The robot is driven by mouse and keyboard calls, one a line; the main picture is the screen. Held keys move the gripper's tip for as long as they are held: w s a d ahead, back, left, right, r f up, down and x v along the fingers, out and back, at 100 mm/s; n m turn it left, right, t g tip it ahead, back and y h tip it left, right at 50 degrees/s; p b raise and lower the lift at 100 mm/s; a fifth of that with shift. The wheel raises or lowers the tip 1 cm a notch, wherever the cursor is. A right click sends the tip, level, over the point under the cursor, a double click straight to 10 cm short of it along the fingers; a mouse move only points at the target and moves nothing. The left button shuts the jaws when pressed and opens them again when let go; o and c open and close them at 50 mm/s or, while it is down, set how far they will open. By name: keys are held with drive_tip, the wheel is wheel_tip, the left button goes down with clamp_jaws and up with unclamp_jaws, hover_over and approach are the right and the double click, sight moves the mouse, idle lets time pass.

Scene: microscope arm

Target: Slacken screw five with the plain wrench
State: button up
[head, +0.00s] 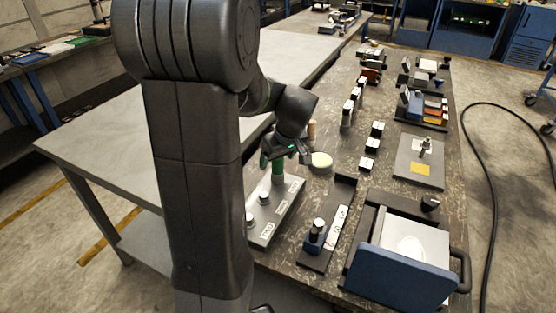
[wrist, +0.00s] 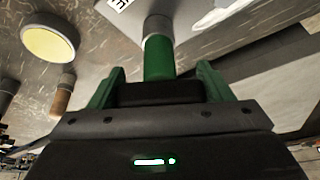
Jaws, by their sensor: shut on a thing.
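My gripper (head: 284,154) is shut on a green-handled wrench (head: 278,169) above the grey screw plate (head: 262,226). In the wrist view the green handle (wrist: 158,58) stands between my gripper's green fingers (wrist: 160,82), with a grey metal end (wrist: 157,26) at the plate. The wrench looks about upright over the far part of the plate. Its end hides whatever lies under it, and I cannot tell whether it is seated on a screw. Nearer on the plate are round knob-like screws and white labels, too small to read surely. My arm column hides the plate's left side.
A pale yellow round pad (head: 321,160) and a wooden-handled piece (head: 312,130) stand just beyond the plate. A dark rail with a blue-based knob (head: 316,236) lies to the right, then a blue-fronted tray (head: 398,278). The left table (head: 110,130) is mostly clear.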

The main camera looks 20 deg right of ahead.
drive_tip(key=shift+n, duration=0.4)
drive_tip(key=shift+d+f+n+y+b, duration=0.1)
drive_tip(key=shift+n+y+b, duration=0.55)
drive_tip(key=shift+n, duration=0.45)
drive_tip(key=shift+n+y, duration=0.25)
drive_tip(key=shift+n, duration=0.55)
drive_tip(key=shift+n+g+y, duration=0.4)
drive_tip(key=shift+n+g, duration=0.1)
drive_tip(key=shift+n, duration=0.7)
drive_tip(key=shift+r+m, duration=0.25)
drive_tip(key=shift+m, duration=0.35)
drive_tip(key=shift+h, duration=0.3)
drive_tip(key=shift+r+p, duration=1.75)
drive_tip(key=shift+r, duration=1.15)
